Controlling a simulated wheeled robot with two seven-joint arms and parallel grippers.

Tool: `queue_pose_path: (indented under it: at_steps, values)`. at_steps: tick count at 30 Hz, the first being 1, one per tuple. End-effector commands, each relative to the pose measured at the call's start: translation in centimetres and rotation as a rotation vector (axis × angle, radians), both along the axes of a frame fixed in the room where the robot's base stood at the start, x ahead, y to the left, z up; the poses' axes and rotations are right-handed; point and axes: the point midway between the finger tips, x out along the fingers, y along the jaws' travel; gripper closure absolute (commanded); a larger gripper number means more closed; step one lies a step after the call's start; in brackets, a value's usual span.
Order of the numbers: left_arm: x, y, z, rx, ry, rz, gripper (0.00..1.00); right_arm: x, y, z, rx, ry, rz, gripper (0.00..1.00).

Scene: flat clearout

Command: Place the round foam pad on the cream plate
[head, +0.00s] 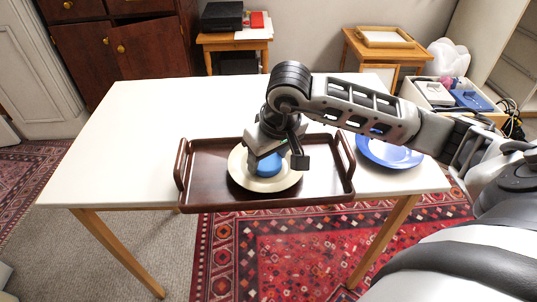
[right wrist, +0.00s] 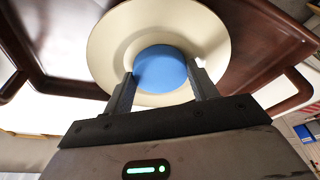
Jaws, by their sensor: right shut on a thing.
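The round foam pad (head: 267,166) is blue and is over the cream plate (head: 238,177) in the head view. The cream plate lies in a dark brown wooden tray (head: 210,185) on the white table. My right gripper (head: 268,160) comes down from above and is shut on the pad. In the right wrist view the pad (right wrist: 160,70) sits between the two fingers (right wrist: 162,85), with the plate (right wrist: 108,45) behind it. I cannot tell whether the pad touches the plate. My left gripper is not in view.
A blue plate (head: 385,153) lies on the white table (head: 115,140), right of the tray and partly under my right arm. The table's left side is clear. A crate of mixed items (head: 450,97) and a small wooden table (head: 372,50) stand behind at the right.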

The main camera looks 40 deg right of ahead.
Motion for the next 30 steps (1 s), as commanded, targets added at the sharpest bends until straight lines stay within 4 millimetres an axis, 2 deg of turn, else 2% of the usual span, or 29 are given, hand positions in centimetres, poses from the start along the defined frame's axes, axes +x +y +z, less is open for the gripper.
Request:
queue_pose_path:
  at_steps: [4, 5, 17, 20, 30]
  values:
    - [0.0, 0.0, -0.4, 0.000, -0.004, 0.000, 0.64, 0.0, 0.0, -0.5, -0.001, -0.001, 0.000, 0.63]
    - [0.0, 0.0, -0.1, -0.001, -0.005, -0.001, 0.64, 0.0, 0.0, -0.2, -0.001, -0.001, -0.001, 0.34]
    - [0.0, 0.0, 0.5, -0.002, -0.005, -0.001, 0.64, 0.0, 0.0, 0.4, 0.000, -0.001, 0.000, 0.33]
    - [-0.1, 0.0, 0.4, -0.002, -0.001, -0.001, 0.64, -0.4, -0.1, 1.9, -0.002, -0.004, -0.001, 0.33]
    - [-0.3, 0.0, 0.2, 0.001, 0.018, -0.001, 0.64, -2.3, -0.1, 8.9, -0.002, -0.005, -0.001, 0.33]
